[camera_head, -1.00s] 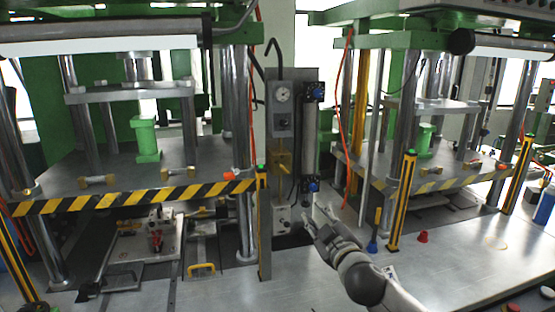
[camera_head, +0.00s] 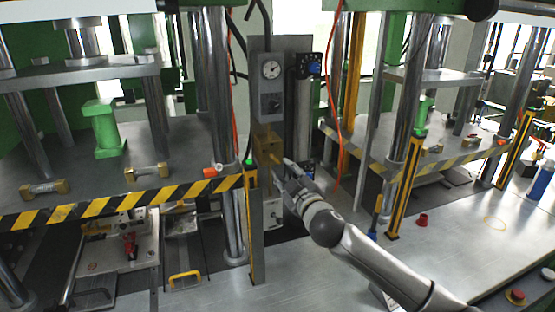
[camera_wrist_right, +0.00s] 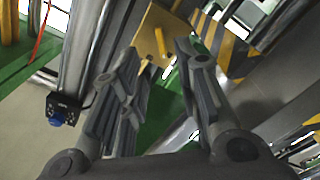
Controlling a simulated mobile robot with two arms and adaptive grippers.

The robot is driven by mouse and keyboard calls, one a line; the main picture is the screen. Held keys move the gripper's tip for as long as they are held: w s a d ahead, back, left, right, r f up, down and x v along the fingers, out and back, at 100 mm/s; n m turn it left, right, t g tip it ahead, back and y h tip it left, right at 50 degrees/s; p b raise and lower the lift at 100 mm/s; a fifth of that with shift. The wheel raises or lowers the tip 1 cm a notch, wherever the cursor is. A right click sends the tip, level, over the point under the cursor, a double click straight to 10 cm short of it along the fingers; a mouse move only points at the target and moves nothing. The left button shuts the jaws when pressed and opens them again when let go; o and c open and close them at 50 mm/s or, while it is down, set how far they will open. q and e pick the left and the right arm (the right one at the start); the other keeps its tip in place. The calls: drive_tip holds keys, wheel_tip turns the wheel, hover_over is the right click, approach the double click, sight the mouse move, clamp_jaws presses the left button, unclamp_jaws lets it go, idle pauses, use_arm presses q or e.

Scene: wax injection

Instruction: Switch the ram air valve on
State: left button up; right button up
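The brass valve block (camera_head: 266,138) is on the grey upright panel (camera_head: 262,52) between the two presses. I take it to be the ram air valve. In the wrist view the brass plate (camera_wrist_right: 155,27) has a small lever (camera_wrist_right: 160,41) on its face. My right gripper (camera_head: 284,170) is just in front of the panel, beside and slightly below the brass block. In the wrist view its two fingers (camera_wrist_right: 160,62) are apart and empty, with the brass plate beyond their tips. I cannot tell whether they touch it. My left gripper is out of view.
Above the block are a round gauge (camera_head: 271,70) and a dark knob (camera_head: 274,104). A silver cylinder (camera_head: 301,110) stands right of the panel.

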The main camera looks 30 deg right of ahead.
sight(276, 161)
drive_tip(key=p+x, duration=0.1)
drive_tip(key=x, duration=0.5)
drive_tip(key=shift+p, duration=0.35)
drive_tip(key=shift+w, duration=0.45)
drive_tip(key=shift+w+f, duration=0.15)
drive_tip(key=shift+w, duration=0.05)
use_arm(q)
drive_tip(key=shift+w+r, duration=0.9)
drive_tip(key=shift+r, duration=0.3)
use_arm(e)
clamp_jaws()
